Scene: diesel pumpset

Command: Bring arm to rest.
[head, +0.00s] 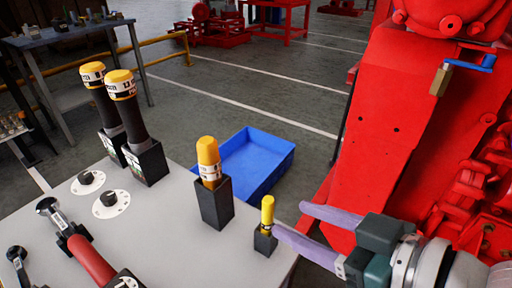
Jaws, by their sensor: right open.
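My right gripper (288,219) comes in from the right, with its two purple-grey fingers apart and nothing between them. The tip of its nearer finger is close beside a small yellow-topped piece (267,210) in a small black holder at the grey table's right edge. I cannot tell whether they touch. My left gripper is not in view.
The grey table (180,240) carries a yellow-capped tool (208,152) in a black holder, two taller ones (122,90) and a red-handled tool (90,258). A blue crate (250,160) is behind the table. A red machine (390,130) fills the right side.

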